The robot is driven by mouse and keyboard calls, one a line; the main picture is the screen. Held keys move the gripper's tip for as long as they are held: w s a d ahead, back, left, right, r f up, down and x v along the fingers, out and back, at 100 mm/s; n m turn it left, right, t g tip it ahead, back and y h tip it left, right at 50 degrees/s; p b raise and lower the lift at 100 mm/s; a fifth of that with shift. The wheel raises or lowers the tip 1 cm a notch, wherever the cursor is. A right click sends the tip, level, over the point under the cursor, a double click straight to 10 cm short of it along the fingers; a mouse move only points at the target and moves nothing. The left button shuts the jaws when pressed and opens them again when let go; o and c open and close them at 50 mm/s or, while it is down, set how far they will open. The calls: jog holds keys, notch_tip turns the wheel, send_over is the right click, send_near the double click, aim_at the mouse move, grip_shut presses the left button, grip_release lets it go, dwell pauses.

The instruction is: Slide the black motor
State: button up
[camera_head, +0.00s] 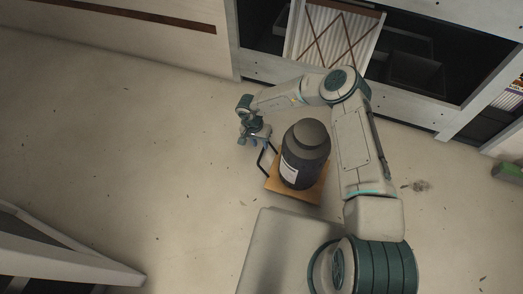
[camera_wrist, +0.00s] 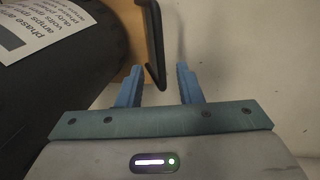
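The black motor (camera_head: 306,153) stands upright on an orange-brown wooden base (camera_head: 309,193) on the floor, with a white label on its side. Its dark body and the label (camera_wrist: 42,29) fill the upper left of the wrist view. A black bar handle (camera_head: 263,160) sticks out from the left side of the base; it also shows in the wrist view (camera_wrist: 153,45). My gripper (camera_head: 254,140) is left of the motor. In the wrist view its blue fingers (camera_wrist: 159,84) are apart, with the end of the handle between them and gaps on both sides.
A rack (camera_head: 390,95) with open bays stands behind the motor, one bay holding a pale corrugated panel (camera_head: 334,35). A grey slanted structure (camera_head: 60,255) is at lower left. A green object (camera_head: 508,174) lies at the right edge. The floor to the left is clear.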

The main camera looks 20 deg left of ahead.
jog(key=shift+d+f+b, duration=0.2)
jog(key=shift+f+b, duration=0.1)
jog(key=shift+f, duration=0.65)
jog(key=shift+d+f+b, duration=0.15)
jog(key=shift+f+b, duration=0.1)
jog(key=shift+f, duration=0.7)
